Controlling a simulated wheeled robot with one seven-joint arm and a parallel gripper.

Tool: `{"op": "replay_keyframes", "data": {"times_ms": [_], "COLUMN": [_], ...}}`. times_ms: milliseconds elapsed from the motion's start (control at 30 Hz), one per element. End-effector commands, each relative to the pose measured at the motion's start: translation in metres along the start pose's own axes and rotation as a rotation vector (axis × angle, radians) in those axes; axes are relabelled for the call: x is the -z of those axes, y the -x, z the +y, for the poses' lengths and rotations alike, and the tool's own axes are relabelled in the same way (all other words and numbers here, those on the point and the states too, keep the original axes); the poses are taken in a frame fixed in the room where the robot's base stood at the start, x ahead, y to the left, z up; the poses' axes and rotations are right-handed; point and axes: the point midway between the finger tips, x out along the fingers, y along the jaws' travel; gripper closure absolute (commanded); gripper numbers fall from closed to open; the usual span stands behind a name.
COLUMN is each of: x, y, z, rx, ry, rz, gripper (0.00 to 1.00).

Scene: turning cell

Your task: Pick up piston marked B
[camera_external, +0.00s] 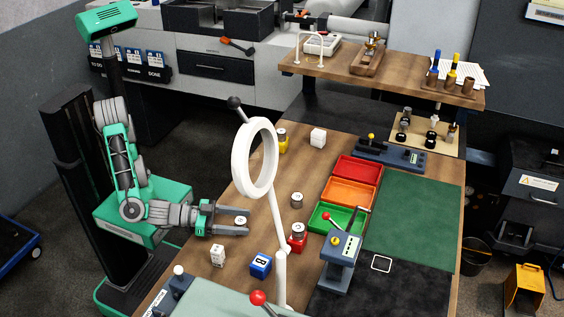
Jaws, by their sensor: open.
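My gripper (238,220) reaches over the left edge of the wooden bench with its fingers open. A small metal cylinder, a piston (241,221), shows between the fingertips; I cannot tell if they touch it. Its marking is too small to read. Another metal piston (297,200) stands on the bench to the right, its marking also unreadable. A blue block (260,265) with a white label reading B lies in front of my gripper. A red block (298,240) and a yellow block (283,143) each appear to have a metal cylinder on top.
A white ring magnifier (254,158) on a stalk rises beside my gripper. White blocks (218,255) and (318,137) sit on the bench. Red, orange and green trays (349,197), a lever press (341,250) and a green mat (415,222) lie to the right.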

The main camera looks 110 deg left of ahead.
Motion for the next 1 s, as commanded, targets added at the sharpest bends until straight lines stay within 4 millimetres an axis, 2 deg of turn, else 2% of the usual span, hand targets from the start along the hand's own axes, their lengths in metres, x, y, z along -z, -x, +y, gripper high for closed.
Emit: {"op": "replay_keyframes", "data": {"times_ms": [233, 900, 1000], "x": [0.0001, 0.0002, 0.0003], "y": [-0.0028, -0.0025, -0.0025], "z": [0.0004, 0.0003, 0.0003], "rx": [-0.001, -0.001, -0.001], "ry": [0.001, 0.0, 0.0], "rz": [0.0, 0.0, 0.001], "gripper": [0.43, 0.98, 1.0]}}
